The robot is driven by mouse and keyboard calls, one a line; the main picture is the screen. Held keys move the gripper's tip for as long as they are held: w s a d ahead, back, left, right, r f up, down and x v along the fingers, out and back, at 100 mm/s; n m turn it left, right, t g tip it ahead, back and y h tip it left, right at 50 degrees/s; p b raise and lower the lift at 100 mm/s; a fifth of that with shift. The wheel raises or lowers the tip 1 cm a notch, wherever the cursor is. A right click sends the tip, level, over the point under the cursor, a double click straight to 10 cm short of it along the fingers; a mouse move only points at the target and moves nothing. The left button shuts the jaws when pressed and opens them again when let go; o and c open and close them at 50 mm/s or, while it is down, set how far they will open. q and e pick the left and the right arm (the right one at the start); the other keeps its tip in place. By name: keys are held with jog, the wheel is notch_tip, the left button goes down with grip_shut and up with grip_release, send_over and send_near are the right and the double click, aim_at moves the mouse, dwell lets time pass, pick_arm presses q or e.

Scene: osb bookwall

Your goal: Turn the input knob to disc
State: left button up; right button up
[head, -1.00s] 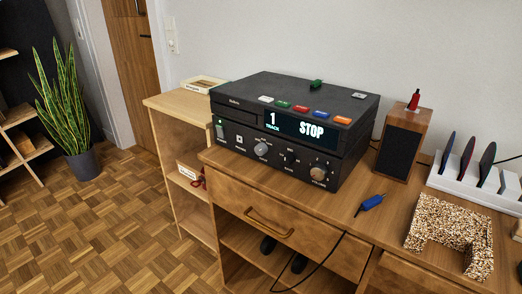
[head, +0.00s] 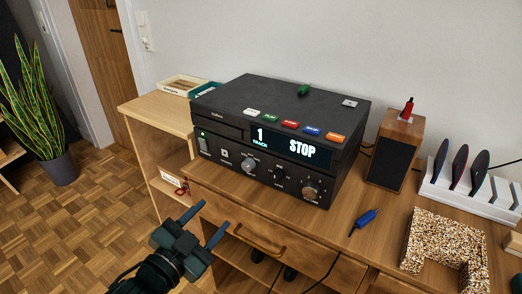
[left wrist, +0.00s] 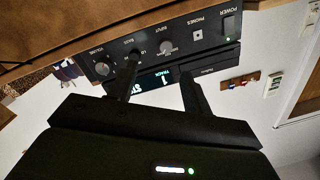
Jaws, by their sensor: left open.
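A black audio unit (head: 281,115) stands on the wooden sideboard, its display reading track 1 and STOP. Its round grey input knob (head: 249,165) is on the lower front, left of the middle. In the left wrist view, which is upside down, the INPUT knob (left wrist: 166,47) shows under its label; I cannot tell its exact setting. My left gripper (head: 214,217) is open and empty, in front of and below the unit's front, apart from the knob. In the left wrist view the open fingers (left wrist: 160,66) point toward the front panel. My right gripper is not in view.
A power switch (head: 203,147) is at the left. Drawers are below.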

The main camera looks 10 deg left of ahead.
aim_at(246, 167)
pick_arm(q)
jog(key=shift+m, duration=0.4)
jog(key=x, duration=0.5)
jog(key=r+x, duration=0.1)
jog(key=x, duration=0.4)
jog(key=r+x, duration=0.1)
jog(key=x, duration=0.4)
jog(key=shift+w+a, duration=0.15)
jog(key=shift+a, duration=0.25)
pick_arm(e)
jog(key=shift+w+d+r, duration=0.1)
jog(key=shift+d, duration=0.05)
pick_arm(q)
jog(key=shift+c, duration=0.4)
jog(key=c, duration=0.9)
